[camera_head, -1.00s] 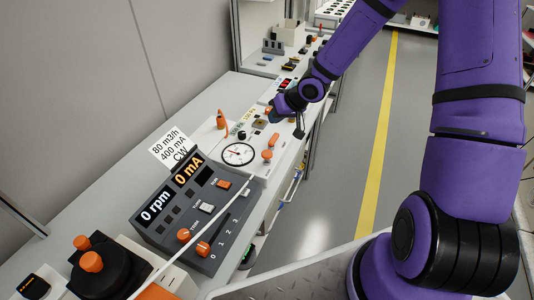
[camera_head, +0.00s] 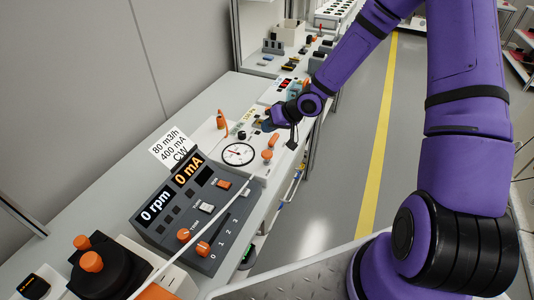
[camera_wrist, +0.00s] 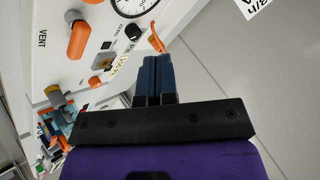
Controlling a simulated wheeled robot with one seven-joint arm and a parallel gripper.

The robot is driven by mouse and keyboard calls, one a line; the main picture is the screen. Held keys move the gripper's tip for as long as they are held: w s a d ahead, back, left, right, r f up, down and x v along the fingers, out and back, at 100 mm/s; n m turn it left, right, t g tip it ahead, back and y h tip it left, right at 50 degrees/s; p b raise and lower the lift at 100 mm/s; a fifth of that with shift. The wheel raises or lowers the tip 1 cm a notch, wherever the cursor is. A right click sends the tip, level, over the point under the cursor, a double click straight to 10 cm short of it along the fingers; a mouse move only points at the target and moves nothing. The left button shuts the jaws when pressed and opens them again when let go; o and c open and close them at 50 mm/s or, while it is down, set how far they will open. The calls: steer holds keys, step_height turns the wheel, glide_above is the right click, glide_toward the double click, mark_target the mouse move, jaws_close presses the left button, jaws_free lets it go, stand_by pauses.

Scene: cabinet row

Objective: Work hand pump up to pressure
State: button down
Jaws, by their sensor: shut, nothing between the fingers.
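The pump panel (camera_head: 258,170) is a white block with a round dial gauge (camera_head: 238,153); the needle points to the upper left. An orange upright lever (camera_head: 221,120), probably the pump handle, stands behind the gauge. It also shows in the wrist view (camera_wrist: 157,40), just past my fingertips. An orange handle (camera_head: 268,154) sits right of the gauge; in the wrist view this orange handle (camera_wrist: 77,38) lies beside the word VENT. My gripper (camera_head: 268,124) is shut and empty above the panel's far part. Its closed blue fingers (camera_wrist: 158,62) show in the wrist view; contact with the lever cannot be told.
A grey control box (camera_head: 195,210) with displays reading 0 rpm and 0 mA stands nearer on the bench. A black device with orange knobs (camera_head: 92,262) is at the lower left. More instruments line the far bench. The floor aisle (camera_head: 345,190) at right is clear.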

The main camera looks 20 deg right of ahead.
mark_target(264, 151)
steer(key=shift+f, duration=3.75)
steer(key=shift+f, duration=0.4)
steer(key=shift+f, duration=1.05)
stand_by(0.4)
steer(key=shift+r, duration=1.5)
steer(key=shift+r, duration=2.5)
